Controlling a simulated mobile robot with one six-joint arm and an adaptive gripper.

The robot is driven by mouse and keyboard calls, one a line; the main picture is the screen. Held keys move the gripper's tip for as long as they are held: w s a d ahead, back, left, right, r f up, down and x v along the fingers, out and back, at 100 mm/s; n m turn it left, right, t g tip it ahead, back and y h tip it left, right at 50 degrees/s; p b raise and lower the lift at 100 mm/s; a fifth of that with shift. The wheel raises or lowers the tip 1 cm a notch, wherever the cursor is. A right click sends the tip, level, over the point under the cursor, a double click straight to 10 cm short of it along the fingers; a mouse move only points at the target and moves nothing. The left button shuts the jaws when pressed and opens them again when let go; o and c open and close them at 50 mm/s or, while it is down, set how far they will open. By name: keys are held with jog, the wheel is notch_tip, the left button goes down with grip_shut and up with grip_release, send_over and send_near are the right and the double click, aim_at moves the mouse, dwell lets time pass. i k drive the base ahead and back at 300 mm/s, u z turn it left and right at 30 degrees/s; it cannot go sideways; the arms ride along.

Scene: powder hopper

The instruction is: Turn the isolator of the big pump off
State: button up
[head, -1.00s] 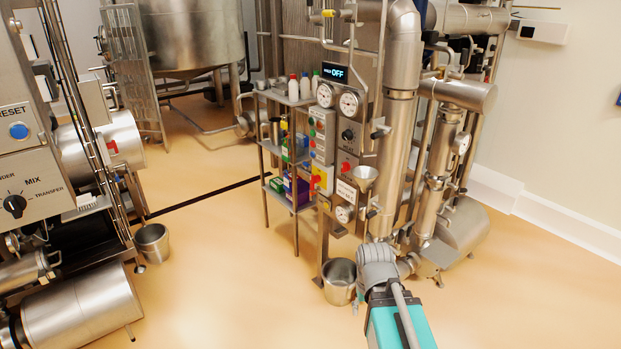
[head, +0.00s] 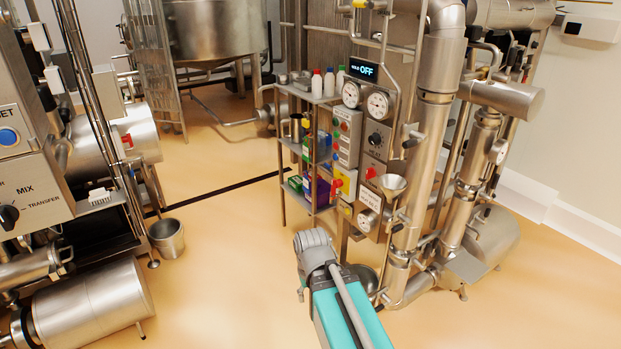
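A yellow switch with a red handle (head: 338,184), which looks like an isolator, sits low on the left edge of the instrument panel. A red knob (head: 370,173) on a grey plate sits to its right. I cannot tell which of them belongs to the big pump, and their markings are too small to read. A rounded steel body (head: 267,117), possibly a pump, stands by the tank at the back. My arm, with a grey joint and a teal link, reaches up from the bottom middle, in front of the panel. My gripper does not show.
A shelf rack (head: 304,155) with bottles and boxes stands left of the panel. Steel pipes (head: 433,110) rise at its right. A bucket (head: 166,238) stands on the floor by the left machine (head: 90,305). A second bucket is mostly hidden behind my arm. Open floor (head: 225,240) lies between the machines.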

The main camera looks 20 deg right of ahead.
aim_at(338, 184)
jog(key=u, duration=0.05)
jog(key=i, duration=1.1)
jog(key=z, duration=0.65)
